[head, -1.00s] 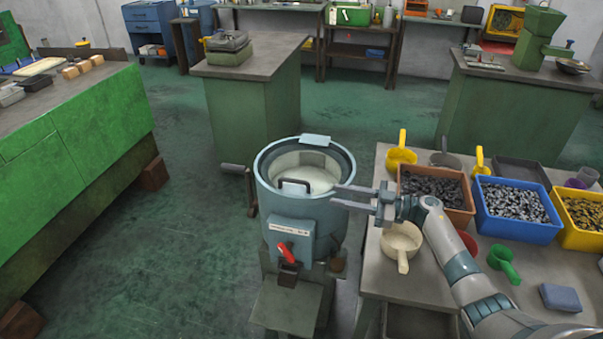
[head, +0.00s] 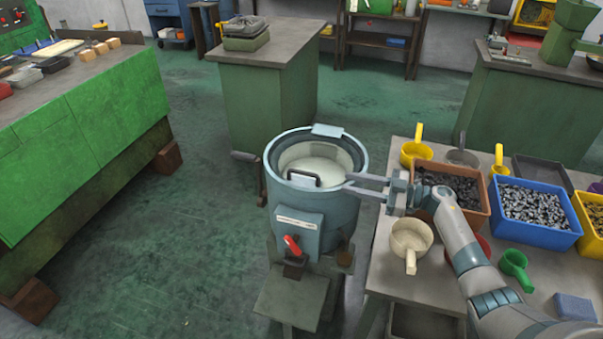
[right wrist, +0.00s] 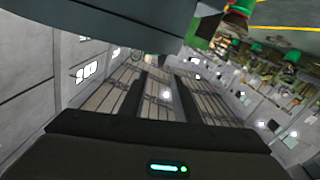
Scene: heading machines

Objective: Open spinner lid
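The spinner (head: 343,209) is a blue-grey drum on a green-grey stand, with a red lever (head: 292,245) on its front. A pale, whitish round surface shows inside its rim; I cannot tell whether this is the lid or the drum's inside. A dark bar handle (head: 303,181) stands at the front left of the rim. My right gripper (head: 348,183) points left at the rim's right side, fingers apart and empty, to the right of the handle. Its two dark fingers (right wrist: 157,95) also show apart in the right wrist view. My left gripper is out of view.
A grey table (head: 385,264) at the right holds a cream scoop (head: 411,240), a brown bin (head: 473,218), a blue bin (head: 533,237) and other scoops, under and beside my right arm. A green bench (head: 90,150) stands at left. Floor between bench and spinner is clear.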

